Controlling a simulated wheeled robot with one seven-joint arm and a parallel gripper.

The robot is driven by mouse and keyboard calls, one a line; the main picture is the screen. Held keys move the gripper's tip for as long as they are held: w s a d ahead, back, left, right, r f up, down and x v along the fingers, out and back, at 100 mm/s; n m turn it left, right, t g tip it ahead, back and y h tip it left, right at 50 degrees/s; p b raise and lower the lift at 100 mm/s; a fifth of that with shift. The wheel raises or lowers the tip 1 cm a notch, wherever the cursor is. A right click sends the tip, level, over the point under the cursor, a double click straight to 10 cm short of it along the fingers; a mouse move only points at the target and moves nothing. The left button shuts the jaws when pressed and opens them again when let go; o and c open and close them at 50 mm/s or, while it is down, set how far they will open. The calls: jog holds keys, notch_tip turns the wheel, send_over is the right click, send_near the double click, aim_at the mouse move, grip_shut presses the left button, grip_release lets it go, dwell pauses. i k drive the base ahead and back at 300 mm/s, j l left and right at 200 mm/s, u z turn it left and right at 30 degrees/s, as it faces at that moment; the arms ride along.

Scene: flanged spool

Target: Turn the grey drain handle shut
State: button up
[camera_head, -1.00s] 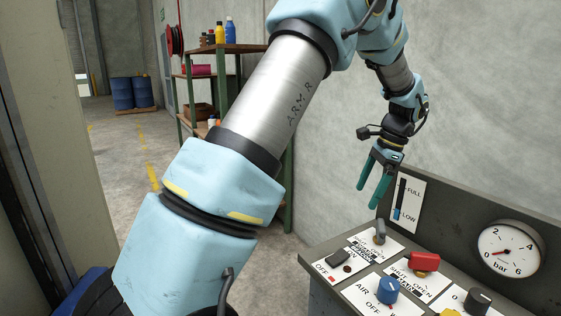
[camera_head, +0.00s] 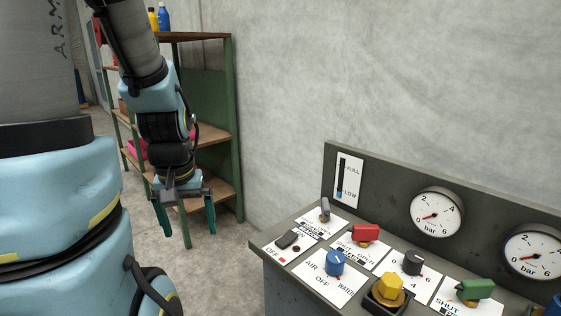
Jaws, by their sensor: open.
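The grey drain handle (camera_head: 325,209) is a small lever at the back left of the control panel (camera_head: 268,259), on a white plate with partly hidden lettering. I cannot tell which word it points to. My gripper (camera_head: 187,222) hangs in the air left of the panel, fingers pointing down. Its two green fingers are wide apart with nothing between them. It is well clear of the handle.
Near the handle are a black ON/OFF switch (camera_head: 288,239), a red handle (camera_head: 366,233) and a blue knob (camera_head: 335,262). A black knob (camera_head: 412,262), yellow knob (camera_head: 390,286) and green handle (camera_head: 475,289) lie to the right. Shelves (camera_head: 205,100) stand behind my gripper.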

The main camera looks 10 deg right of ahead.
aim_at(325, 209)
jog(key=z, duration=1)
